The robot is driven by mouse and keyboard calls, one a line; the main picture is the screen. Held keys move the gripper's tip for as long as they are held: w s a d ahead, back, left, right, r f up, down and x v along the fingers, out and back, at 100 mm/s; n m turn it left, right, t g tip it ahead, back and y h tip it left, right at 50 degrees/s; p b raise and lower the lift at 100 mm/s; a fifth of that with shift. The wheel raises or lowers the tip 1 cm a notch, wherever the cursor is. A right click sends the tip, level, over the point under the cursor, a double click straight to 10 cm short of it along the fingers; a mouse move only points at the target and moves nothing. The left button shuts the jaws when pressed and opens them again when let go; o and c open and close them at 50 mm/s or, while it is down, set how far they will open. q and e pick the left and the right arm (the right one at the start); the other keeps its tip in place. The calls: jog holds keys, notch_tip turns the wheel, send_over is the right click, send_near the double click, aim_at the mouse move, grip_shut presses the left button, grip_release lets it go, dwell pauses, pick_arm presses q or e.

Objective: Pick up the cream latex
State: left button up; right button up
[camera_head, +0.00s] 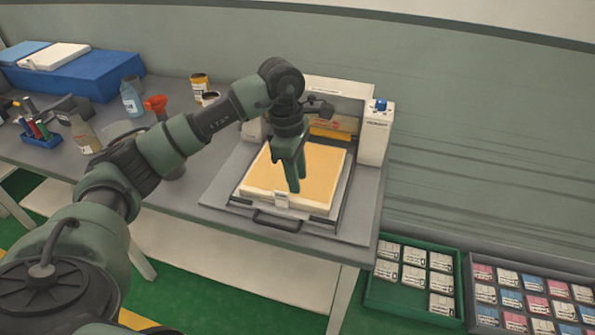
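A cream slab with an orange-tan top (321,168), which looks like the cream latex, lies flat on the dark pull-out tray (350,208) of a bench machine. A small white label shows on its front edge. My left gripper (289,180) points down over the left-middle part of the slab and hides some of it. Whether the fingertips touch the slab or hover above it I cannot tell. The fingers overlap in this view, so their opening is unclear. My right gripper is not in view.
The machine's white right post (376,135) stands close behind the slab. Bottles, a yellow tin (200,82) and a blue case (75,75) stand left on the grey table. Green (402,303) and grey (478,318) trays of small labelled packs are at lower right.

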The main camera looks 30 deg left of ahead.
aim_at(281, 192)
pick_arm(q)
jog(key=shift+y, duration=0.8)
jog(key=a+f+p, duration=0.1)
jog(key=f, duration=0.1)
jog(key=a+f+p, duration=0.1)
jog(key=a+f, duration=0.1)
jog(key=a+f+p, duration=0.1)
jog(key=f, duration=0.1)
jog(key=shift+s+a, duration=0.1)
jog(key=shift+a, duration=0.2)
jog(key=shift+f, duration=0.3)
grip_shut()
